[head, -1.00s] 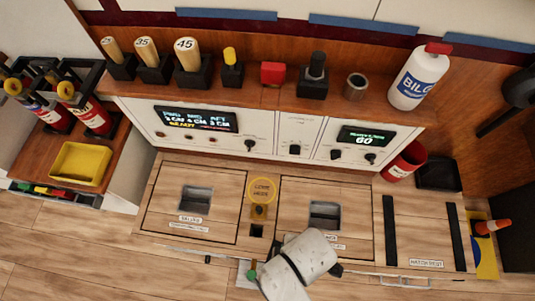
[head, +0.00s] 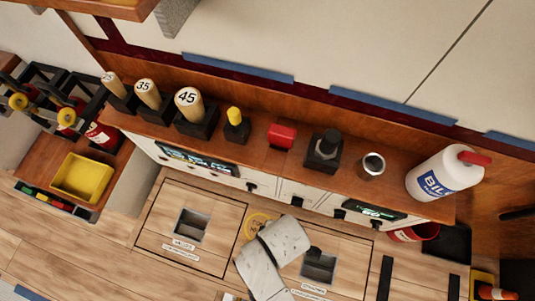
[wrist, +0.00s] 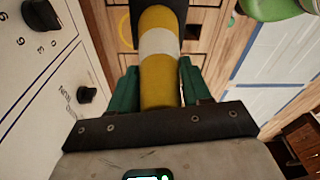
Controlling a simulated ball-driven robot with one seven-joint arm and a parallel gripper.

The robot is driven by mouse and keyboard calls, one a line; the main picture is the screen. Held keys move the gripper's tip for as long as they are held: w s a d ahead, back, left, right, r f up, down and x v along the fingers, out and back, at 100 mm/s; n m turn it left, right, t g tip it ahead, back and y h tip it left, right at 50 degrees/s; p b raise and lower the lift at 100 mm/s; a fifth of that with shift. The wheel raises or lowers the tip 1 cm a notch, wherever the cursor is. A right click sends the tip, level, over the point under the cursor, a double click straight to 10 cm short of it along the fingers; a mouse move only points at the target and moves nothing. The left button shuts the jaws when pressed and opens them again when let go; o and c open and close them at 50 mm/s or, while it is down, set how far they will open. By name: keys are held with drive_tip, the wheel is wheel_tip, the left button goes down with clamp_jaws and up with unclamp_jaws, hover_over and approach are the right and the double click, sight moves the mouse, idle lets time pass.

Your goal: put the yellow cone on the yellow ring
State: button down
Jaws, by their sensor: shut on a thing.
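The yellow cone (wrist: 159,88) has a white band and a dark far end. In the wrist view it lies between the green fingers of my gripper (wrist: 160,76), which is shut on it. The yellow ring (head: 257,223) is marked on the wooden counter between two dark recesses; my white arm partly covers it in the head view. A yellow arc of the ring (wrist: 124,26) shows left of the cone in the wrist view, so the cone is apart from it there. My gripper and the cone are hidden in the head view.
A shelf behind holds numbered wooden pegs (head: 187,104), a yellow-topped peg (head: 236,125), a red block (head: 281,136), a black block (head: 323,153), a metal cup (head: 372,166) and a white bottle (head: 445,176). The control panel (head: 295,194) stands below the shelf. An orange cone (head: 492,292) is far right.

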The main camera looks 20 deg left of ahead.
drive_tip(key=w+a+f+b, duration=0.1)
drive_tip(key=w+a+f, duration=0.3)
drive_tip(key=f, duration=0.6)
drive_tip(key=shift+w+a+f+b, duration=0.15)
drive_tip(key=shift+w+a+b, duration=0.25)
drive_tip(key=shift+a, duration=0.75)
drive_tip(key=shift+f, duration=0.15)
drive_tip(key=shift+c, duration=2.4)
unclamp_jaws()
wheel_tip(320, 180, up, 12)
drive_tip(key=d+p, duration=0.1)
drive_tip(key=p, duration=0.1)
drive_tip(key=shift+w+d, duration=0.15)
drive_tip(key=shift+d, duration=0.1)
